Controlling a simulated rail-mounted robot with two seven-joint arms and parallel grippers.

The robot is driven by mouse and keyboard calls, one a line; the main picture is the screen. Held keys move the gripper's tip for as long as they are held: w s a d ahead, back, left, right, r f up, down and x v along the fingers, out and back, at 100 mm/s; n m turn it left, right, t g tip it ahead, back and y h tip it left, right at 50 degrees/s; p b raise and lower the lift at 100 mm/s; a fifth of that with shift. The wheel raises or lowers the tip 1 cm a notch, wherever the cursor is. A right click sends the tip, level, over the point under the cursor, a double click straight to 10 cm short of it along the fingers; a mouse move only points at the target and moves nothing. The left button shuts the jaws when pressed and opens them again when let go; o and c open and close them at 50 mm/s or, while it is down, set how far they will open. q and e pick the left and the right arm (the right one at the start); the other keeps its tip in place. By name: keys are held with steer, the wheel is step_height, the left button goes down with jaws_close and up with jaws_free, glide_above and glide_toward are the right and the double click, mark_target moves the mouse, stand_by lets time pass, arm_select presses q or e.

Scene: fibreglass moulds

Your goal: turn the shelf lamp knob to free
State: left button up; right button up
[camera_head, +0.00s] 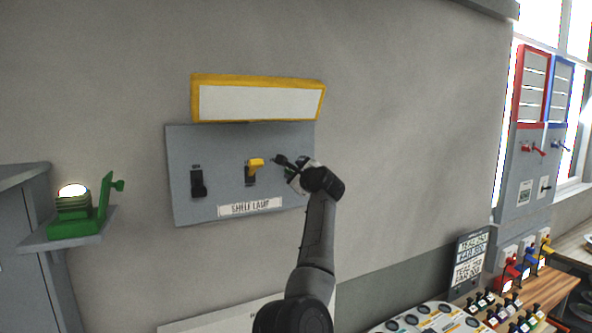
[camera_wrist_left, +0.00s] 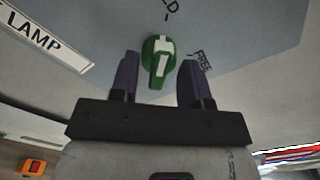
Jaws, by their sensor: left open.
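The shelf lamp panel (camera_head: 215,150) is a grey board on the wall with a "SHELF LAMP" label (camera_head: 250,207). In the left wrist view the knob (camera_wrist_left: 158,48) is green with a white stripe. The word "FREE" (camera_wrist_left: 202,60) is printed to its right, and a word ending in "LD" stands above it. My left gripper (camera_head: 286,168) is at the panel's right side and mostly hides the knob in the head view. Its jaws (camera_wrist_left: 161,66) are open, one finger on each side of the knob; I cannot tell whether they touch it. My right gripper is not in view.
A black switch (camera_head: 198,184) and a yellow switch (camera_head: 254,166) sit left of the gripper on the panel. A yellow-framed lamp (camera_head: 258,100) is above. A green device (camera_head: 85,215) stands on a ledge at left. Several coloured switches (camera_head: 527,262) are at lower right.

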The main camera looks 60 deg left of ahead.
arm_select(q)
steer(key=shift+c, duration=0.3)
jaws_close()
stand_by(0.4)
steer(key=shift+w+m, duration=0.2)
steer(key=shift+m, duration=4.2)
steer(key=shift+w+m, duration=0.2)
steer(key=shift+m, duration=4.5)
